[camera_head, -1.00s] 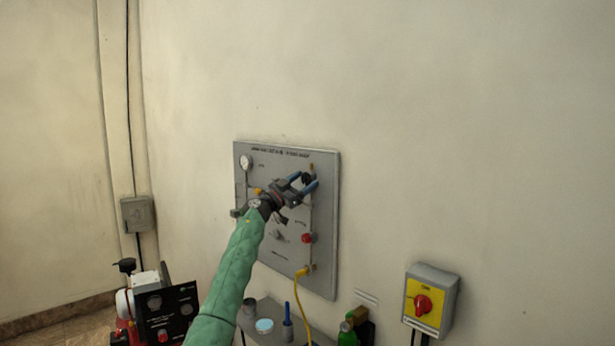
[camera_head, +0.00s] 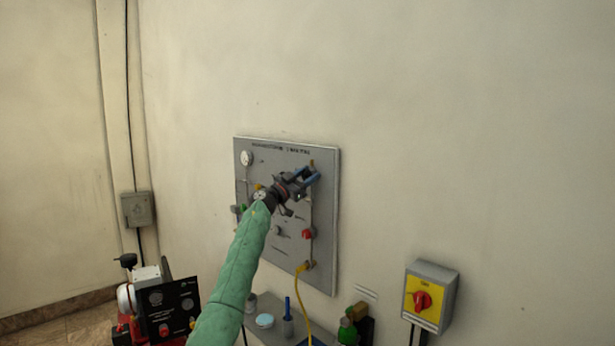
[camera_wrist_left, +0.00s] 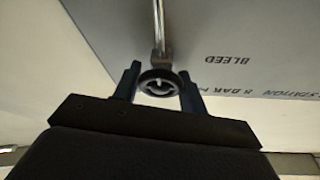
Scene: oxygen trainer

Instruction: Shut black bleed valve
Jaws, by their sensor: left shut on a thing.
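The black bleed valve (camera_wrist_left: 158,88) is a round handwheel on a metal pipe, beside the printed word BLEED in the left wrist view. My left gripper (camera_head: 309,174) is at the upper right of the grey panel (camera_head: 262,250) in the head view. Its two blue fingers (camera_wrist_left: 160,90) stand on either side of the wheel and are shut on it. In the head view the gripper hides the valve. I cannot tell from the wheel how far it is turned. My right gripper is not in view.
The panel also carries a gauge (camera_head: 247,158), a red knob (camera_head: 307,233) and a yellow hose (camera_head: 304,300). A yellow switch box with a red knob (camera_head: 423,301) hangs at the right. A bench with a blue-topped jar (camera_head: 265,321) stands below.

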